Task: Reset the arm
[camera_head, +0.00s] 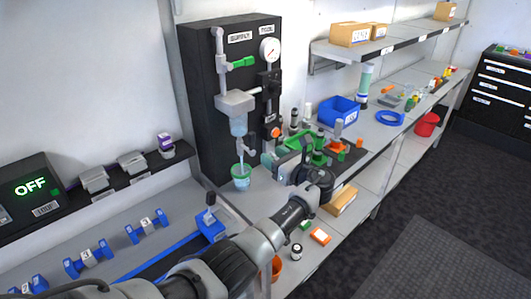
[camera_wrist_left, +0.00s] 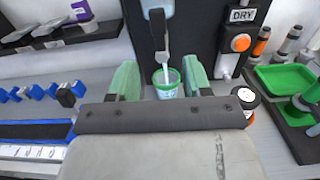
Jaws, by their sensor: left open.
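My left arm comes in from the lower left in the head view. Its left gripper (camera_head: 284,156) is beside the black dispensing panel (camera_head: 208,110). In the left wrist view the two green fingers of the gripper (camera_wrist_left: 161,78) are spread apart with nothing held. A small cup (camera_head: 241,178) with a green rim stands under the panel's clear funnel (camera_head: 238,124). The cup also shows in the left wrist view (camera_wrist_left: 167,88), seen through the gap between the fingers but apart from them. My right gripper is not in view.
A green tray (camera_head: 312,150) and a blue bin (camera_head: 339,111) stand on the bench to the right. Blue holders (camera_head: 146,226) and an "OFF" display (camera_head: 30,187) are at left. A cardboard box (camera_head: 340,200) lies near the gripper. The floor at lower right is clear.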

